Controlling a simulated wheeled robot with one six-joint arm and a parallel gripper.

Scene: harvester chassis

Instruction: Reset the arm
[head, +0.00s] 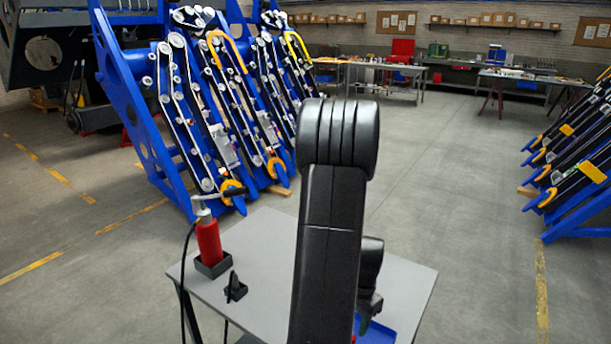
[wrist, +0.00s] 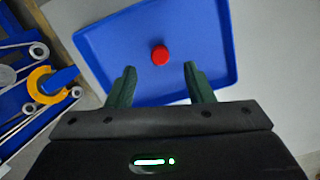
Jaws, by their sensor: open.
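My arm stands upright in the middle of the head view, and its black links hide part of the grey table behind it. My gripper (wrist: 160,86) shows in the wrist view with its two dark green fingers apart and nothing between them. Beyond the fingertips a small red round object (wrist: 160,55) lies in a blue tray (wrist: 110,45). The gripper is apart from the red object. In the head view only a small part of the blue tray (head: 375,330) shows beside my arm, and the fingers are hidden.
The grey table (head: 275,240) carries a red cylindrical tool (head: 209,243) in a black holder, with a cable, and a small black holder (head: 236,288). Blue harvester frames (head: 120,70) with belts stand behind left, more (head: 590,150) at right. The floor between is clear.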

